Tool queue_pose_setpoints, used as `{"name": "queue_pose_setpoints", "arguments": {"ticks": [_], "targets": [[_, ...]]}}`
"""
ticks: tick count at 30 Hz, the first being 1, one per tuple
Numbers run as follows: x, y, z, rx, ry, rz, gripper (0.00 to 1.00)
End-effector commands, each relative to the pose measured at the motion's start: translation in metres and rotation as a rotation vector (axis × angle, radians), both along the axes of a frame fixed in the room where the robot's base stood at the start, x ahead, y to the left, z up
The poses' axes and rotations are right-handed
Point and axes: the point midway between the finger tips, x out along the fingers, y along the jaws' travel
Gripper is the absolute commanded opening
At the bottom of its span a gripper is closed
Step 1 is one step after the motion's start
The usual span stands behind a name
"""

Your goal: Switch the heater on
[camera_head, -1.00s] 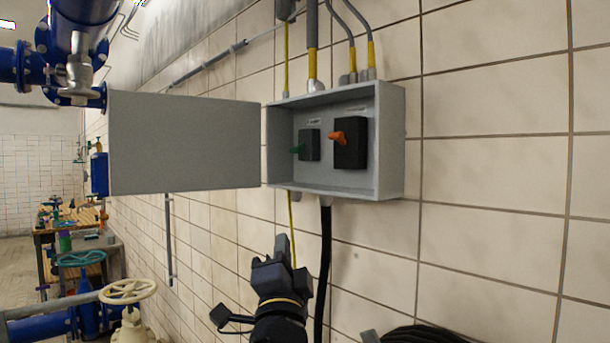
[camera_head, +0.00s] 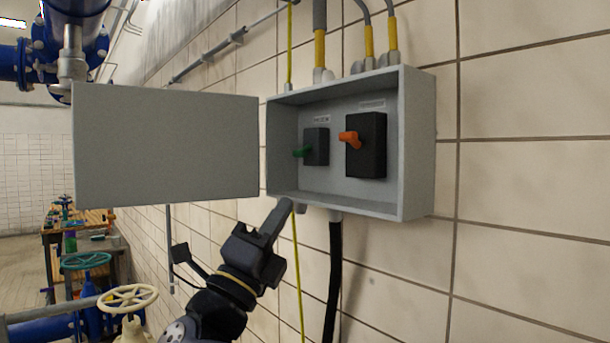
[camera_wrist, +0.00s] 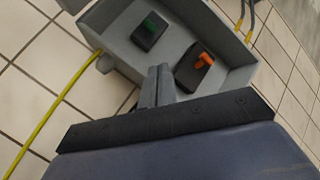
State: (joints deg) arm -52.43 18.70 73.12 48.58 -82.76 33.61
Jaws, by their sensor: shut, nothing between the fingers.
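A grey switch box (camera_head: 418,140) is fixed on the tiled wall, with its door (camera_head: 165,145) swung open to the left. Inside are a smaller black switch with a green lever (camera_head: 302,153) and a larger black switch with an orange lever (camera_head: 350,139). Small labels sit above both, too small to read. In the wrist view the green lever (camera_wrist: 149,27) is upper left and the orange lever (camera_wrist: 205,59) is to its right. My gripper (camera_head: 284,208) is shut and empty, its fingertips near the box's lower front edge. In the wrist view its fingers (camera_wrist: 158,75) point between the two switches.
Yellow and black cables (camera_head: 335,270) hang below the box, and conduits (camera_head: 319,45) enter its top. Blue pipes (camera_head: 75,25) and a cream handwheel (camera_head: 127,298) stand at left. The wall right of the box is clear.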

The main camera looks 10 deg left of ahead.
Motion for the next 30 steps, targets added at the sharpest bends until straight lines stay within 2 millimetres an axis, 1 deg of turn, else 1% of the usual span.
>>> {"name": "queue_pose_setpoints", "arguments": {"ticks": [5, 10, 15, 21, 30], "targets": [[0.011, -0.006, 0.015, 0.0, -0.001, -0.003, 0.0], [0.033, -0.017, 0.037, -0.001, 0.0, -0.004, 0.0], [0.052, -0.027, 0.054, 0.0, 0.0, -0.003, 0.0], [0.065, -0.033, 0.064, -0.001, 0.001, -0.001, 0.0], [0.068, -0.034, 0.065, -0.001, 0.0, 0.001, 0.0]]}}
